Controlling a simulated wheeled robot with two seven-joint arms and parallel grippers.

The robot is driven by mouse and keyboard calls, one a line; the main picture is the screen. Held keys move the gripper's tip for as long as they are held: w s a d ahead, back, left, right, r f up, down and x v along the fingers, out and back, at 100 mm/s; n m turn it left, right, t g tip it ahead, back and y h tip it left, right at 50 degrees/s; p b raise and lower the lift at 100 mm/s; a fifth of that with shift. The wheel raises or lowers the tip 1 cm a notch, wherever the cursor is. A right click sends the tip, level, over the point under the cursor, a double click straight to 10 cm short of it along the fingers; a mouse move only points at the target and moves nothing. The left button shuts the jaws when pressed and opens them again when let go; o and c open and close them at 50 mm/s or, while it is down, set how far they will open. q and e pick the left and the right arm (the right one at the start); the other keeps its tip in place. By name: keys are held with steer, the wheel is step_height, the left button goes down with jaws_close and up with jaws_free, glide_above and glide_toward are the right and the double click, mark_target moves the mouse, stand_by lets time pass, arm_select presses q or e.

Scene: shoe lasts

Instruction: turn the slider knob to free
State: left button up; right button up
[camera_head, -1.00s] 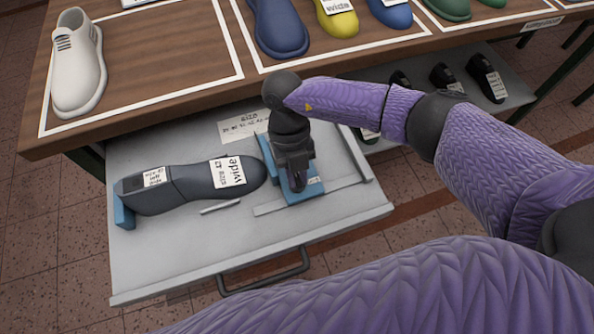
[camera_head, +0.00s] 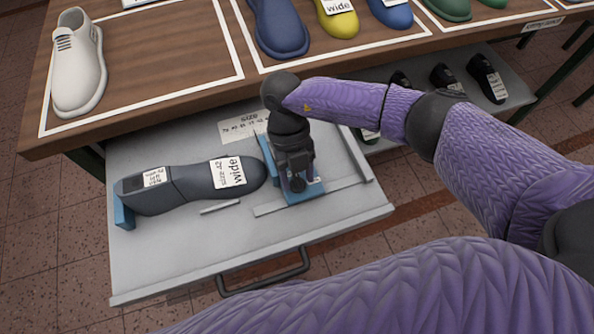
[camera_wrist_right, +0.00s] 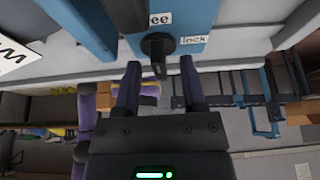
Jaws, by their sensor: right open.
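The blue slider block (camera_head: 306,191) stands on the grey drawer board, at the toe of the dark grey shoe last. In the right wrist view the black slider knob (camera_wrist_right: 157,46) sits on the blue face (camera_wrist_right: 190,18), its grip pointing toward my gripper. A partly cut-off label ending in "ee" (camera_wrist_right: 160,18) is above it and a "lock" label (camera_wrist_right: 195,39) is to its right. My right gripper (camera_wrist_right: 159,72) is open, its fingertips on either side of the knob's end, apart from it. In the head view my right gripper (camera_head: 297,180) points down over the block.
The dark grey last (camera_head: 195,184) with a "wide" label lies left of the slider, its heel at a blue stop (camera_head: 124,213). The drawer handle (camera_head: 265,272) is in front. A wooden table (camera_head: 160,55) with several lasts stands behind the drawer.

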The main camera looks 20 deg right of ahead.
arm_select(q)
steer(key=shift+w+d+r+p, duration=0.7)
steer(key=shift+w+r+p, duration=0.1)
steer(key=shift+w+p, duration=0.15)
arm_select(e)
steer(key=v, duration=1)
arm_select(q)
steer(key=shift+s, duration=0.1)
